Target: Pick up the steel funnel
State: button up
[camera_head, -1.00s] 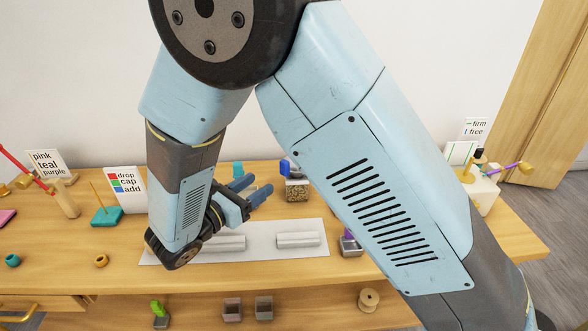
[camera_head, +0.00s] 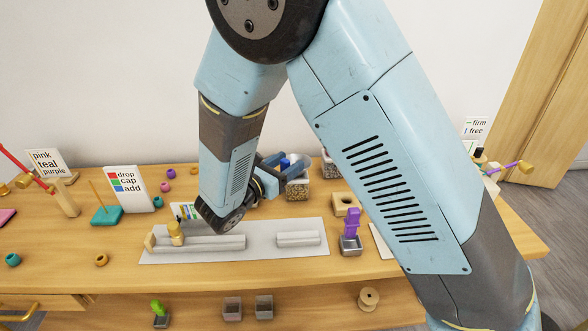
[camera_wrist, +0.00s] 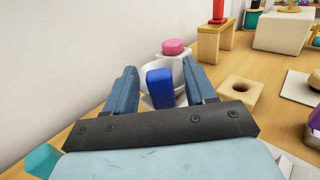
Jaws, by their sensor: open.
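My gripper (camera_wrist: 162,88) is open, its two blue fingers spread around a bright blue block-like piece (camera_wrist: 160,88) in the wrist view. A pale, rounded, flared shape (camera_wrist: 147,70) surrounds the blue piece and may be the steel funnel; most of it is hidden, so I cannot be sure. I cannot tell whether the fingers touch it. In the head view my gripper (camera_head: 275,168) is beside a clear jar of beads (camera_head: 297,190), near its top, partly behind my arm.
A wooden block with a hole (camera_wrist: 239,90) stands right of my gripper. A pink round piece (camera_wrist: 173,47) is just beyond. The grey mat (camera_head: 262,250) holds metal bars and a brass piece (camera_head: 176,233). A wall (camera_wrist: 60,60) is close on the left in the wrist view.

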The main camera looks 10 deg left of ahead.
jog(key=shift+w+d, duration=0.1)
jog(key=shift+c, duration=0.2)
grip_shut()
dwell(0.4)
